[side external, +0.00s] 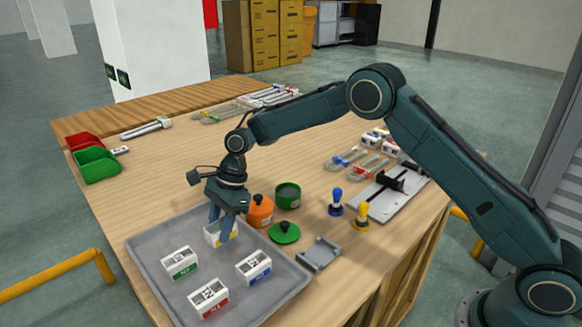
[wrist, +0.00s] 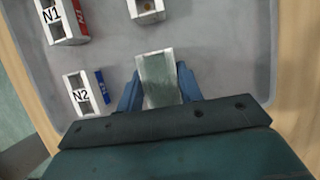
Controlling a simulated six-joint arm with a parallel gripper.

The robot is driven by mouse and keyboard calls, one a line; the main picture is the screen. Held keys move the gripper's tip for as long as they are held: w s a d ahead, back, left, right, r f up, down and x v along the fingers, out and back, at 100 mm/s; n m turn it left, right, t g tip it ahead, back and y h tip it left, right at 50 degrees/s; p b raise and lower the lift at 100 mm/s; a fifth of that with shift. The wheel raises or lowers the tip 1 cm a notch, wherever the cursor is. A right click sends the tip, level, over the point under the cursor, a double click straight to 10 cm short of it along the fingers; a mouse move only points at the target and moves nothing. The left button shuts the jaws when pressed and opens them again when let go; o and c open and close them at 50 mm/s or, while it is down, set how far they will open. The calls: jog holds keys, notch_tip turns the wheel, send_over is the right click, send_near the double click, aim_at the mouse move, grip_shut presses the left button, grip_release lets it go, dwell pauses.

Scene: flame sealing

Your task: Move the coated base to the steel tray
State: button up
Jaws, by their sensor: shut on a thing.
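The coated base (wrist: 158,80) is between the two blue fingers of my gripper (wrist: 160,88) in the wrist view, its top grey-green with pale edges. My gripper (side external: 220,228) is shut on it over the back corner of the grey steel tray (side external: 150,250). In the side view the base (side external: 210,236) shows as a white block with a yellow label, partly hidden by the fingers. I cannot tell whether it touches the tray floor. The tray (wrist: 215,40) also fills most of the wrist view.
In the tray stand white blocks with green (side external: 180,262), red (side external: 209,298) and blue (side external: 254,267) labels. An orange bottle (side external: 260,211), green jar (side external: 288,196), green lid (side external: 285,232) and grey fixture (side external: 319,253) stand close to the tray's right side.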

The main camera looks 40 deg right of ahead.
jog(key=shift+f, duration=1.1)
jog(key=shift+f, duration=0.15)
jog(key=o, duration=1)
jog(key=v, duration=1.2)
jog(key=shift+d+r, duration=0.1)
jog(key=shift+r, duration=0.15)
